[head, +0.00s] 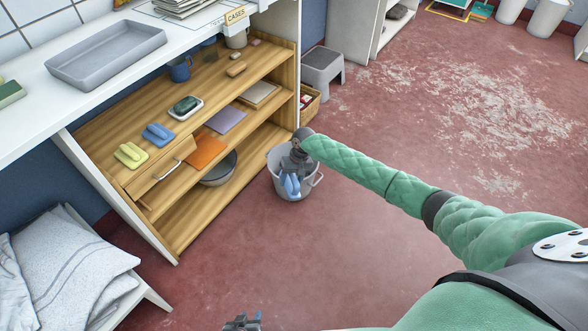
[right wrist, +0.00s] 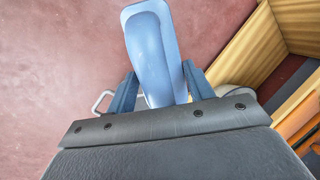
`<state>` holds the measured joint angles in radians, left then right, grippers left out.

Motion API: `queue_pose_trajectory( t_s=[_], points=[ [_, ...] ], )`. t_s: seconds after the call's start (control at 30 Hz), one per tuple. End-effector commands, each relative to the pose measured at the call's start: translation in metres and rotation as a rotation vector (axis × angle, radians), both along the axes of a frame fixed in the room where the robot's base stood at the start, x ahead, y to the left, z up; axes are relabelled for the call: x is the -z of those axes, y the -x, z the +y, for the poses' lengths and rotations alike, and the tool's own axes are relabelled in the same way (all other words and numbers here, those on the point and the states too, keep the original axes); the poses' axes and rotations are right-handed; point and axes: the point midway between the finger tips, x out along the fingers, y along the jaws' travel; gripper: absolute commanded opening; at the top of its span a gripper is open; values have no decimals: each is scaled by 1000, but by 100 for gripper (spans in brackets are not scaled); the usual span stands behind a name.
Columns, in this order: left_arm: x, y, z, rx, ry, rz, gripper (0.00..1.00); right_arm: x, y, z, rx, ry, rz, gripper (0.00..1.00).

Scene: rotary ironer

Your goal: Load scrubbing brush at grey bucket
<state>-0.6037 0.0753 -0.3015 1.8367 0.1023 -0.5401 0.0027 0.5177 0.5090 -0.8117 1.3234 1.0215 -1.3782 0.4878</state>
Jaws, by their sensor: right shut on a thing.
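The grey bucket (head: 314,183) stands on the red floor beside the right end of the wooden shelf unit. My right gripper (head: 291,178) reaches down at the bucket's mouth. It is shut on a light blue scrubbing brush (right wrist: 148,45), which sticks out between the two dark blue fingers in the right wrist view. In the head view the blue brush shows small against the bucket; how deep it sits is hard to tell. A white handle (right wrist: 102,101), likely the bucket's, shows beside the fingers. My left gripper (head: 242,322) is cut off at the bottom edge.
The wooden shelves (head: 200,85) hold a yellow brush-like item (head: 131,154), a blue one (head: 158,134), a green block on a dish (head: 186,106) and a bowl (head: 218,170). A grey step stool (head: 322,68) stands behind the bucket. The floor to the right is clear.

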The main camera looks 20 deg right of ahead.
Motion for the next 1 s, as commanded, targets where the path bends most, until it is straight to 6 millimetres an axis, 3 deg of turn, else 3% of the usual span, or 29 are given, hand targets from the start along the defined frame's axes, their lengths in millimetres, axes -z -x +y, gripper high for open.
queue_pose_trajectory(
  t_s=[0.5, 1.0],
  points=[
    [11, 0, 0, 0, 0, -1, 36, 33, 0, 1, -1, 0, 0, 34],
    [11, -1, 0, 0, 0, -1, 36, 37, 0, 0, 0, 0, -1, 34]
  ],
)
